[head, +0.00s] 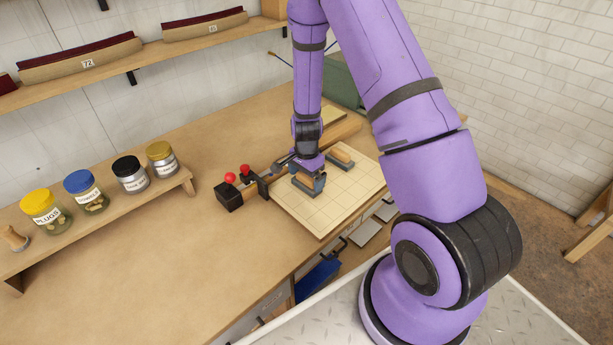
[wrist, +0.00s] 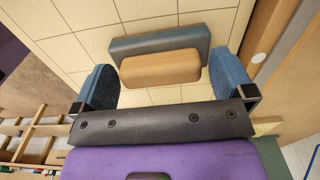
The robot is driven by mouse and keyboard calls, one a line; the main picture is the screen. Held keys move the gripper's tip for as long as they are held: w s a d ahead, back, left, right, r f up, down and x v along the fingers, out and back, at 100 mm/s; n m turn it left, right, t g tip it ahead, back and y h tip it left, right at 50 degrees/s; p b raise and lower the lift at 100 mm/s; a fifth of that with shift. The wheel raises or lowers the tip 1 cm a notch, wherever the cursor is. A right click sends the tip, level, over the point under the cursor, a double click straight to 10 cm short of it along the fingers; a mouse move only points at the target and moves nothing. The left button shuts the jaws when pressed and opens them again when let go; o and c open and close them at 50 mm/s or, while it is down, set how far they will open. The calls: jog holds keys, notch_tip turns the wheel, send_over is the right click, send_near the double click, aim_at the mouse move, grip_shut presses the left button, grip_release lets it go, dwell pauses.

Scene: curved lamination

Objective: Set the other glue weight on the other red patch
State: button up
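My gripper (head: 309,183) points down over the pale gridded panel (head: 350,196). Its two blue-grey fingers (wrist: 160,78) are spread wide in the wrist view. Between and just beyond them is a glue weight with a dark grey base (wrist: 160,44) and a wooden block (wrist: 160,69) on top. A narrow gap shows between the block and the right finger. Another glue weight (head: 341,158) sits on the panel to the upper right of my gripper in the head view. No red patch is visible; any under the weights are hidden.
A black clamp with red knobs (head: 230,195) stands at the panel's left edge. Several lidded jars (head: 84,187) stand on a low wooden riser at the left. A wooden strip (head: 343,130) lies behind the panel. The bench (head: 185,258) is clear in front of the riser.

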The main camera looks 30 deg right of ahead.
notch_tip(320, 180, up, 11)
dwell(0.8)
dwell(0.4)
jog(key=s+a+r+n+t+y, duration=0.1)
jog(key=s+a+r+n, duration=0.25)
jog(key=r, duration=0.75)
jog(key=s+a+r+n+t, duration=0.2)
jog(key=s+r+n, duration=0.2)
jog(key=r, duration=0.7)
jog(key=s+r+n+t, duration=0.1)
jog(key=s+r+n, duration=0.3)
jog(key=s, duration=0.5)
jog(key=s+a+r+n+t+h, duration=0.1)
jog(key=s+r+n, duration=0.3)
jog(key=s+r, duration=0.3)
jog(key=shift+s+a+r, duration=0.2)
jog(key=shift+s+a, duration=0.05)
jog(key=shift+s, duration=0.8)
